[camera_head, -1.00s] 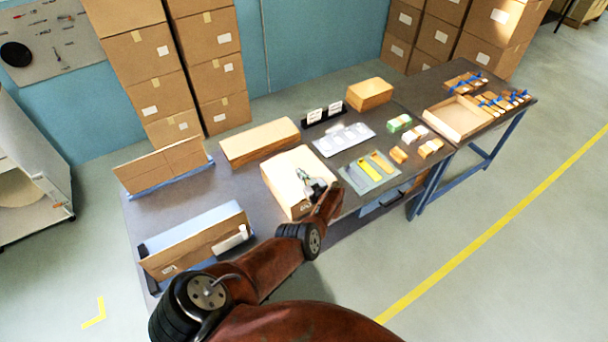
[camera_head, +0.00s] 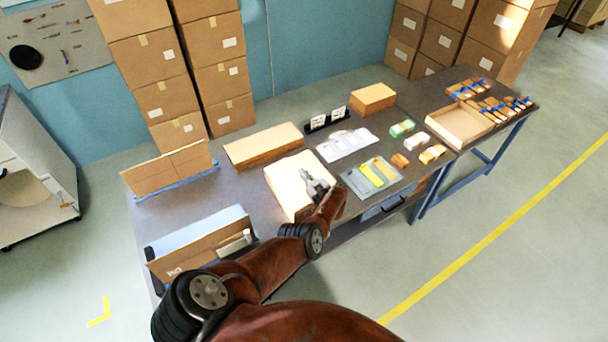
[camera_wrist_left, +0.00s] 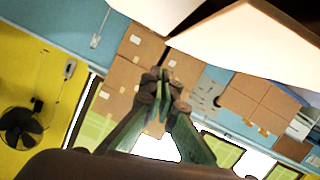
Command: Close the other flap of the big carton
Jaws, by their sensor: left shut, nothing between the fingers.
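The big carton (camera_head: 287,180) stands on the dark table in front of me, with a pale, brightly lit top. My left arm reaches to its right side. My left gripper (camera_head: 308,181) is shut and empty, and in the head view it overlaps the right part of the carton's top. I cannot tell if it touches the carton. In the left wrist view the closed green fingers (camera_wrist_left: 163,82) show in the middle. A large pale cardboard panel (camera_wrist_left: 245,42) fills the top there, probably part of the carton. The exact flap positions are too washed out to tell. My right gripper is not in view.
A long brown box (camera_head: 262,146) lies behind the carton. Upright cardboard sheets (camera_head: 170,168) and a rack of cardboard (camera_head: 205,245) stand to the left. A grey mat with yellow strips (camera_head: 371,177) and a white tray (camera_head: 346,144) lie to the right. Stacked boxes (camera_head: 160,85) stand behind.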

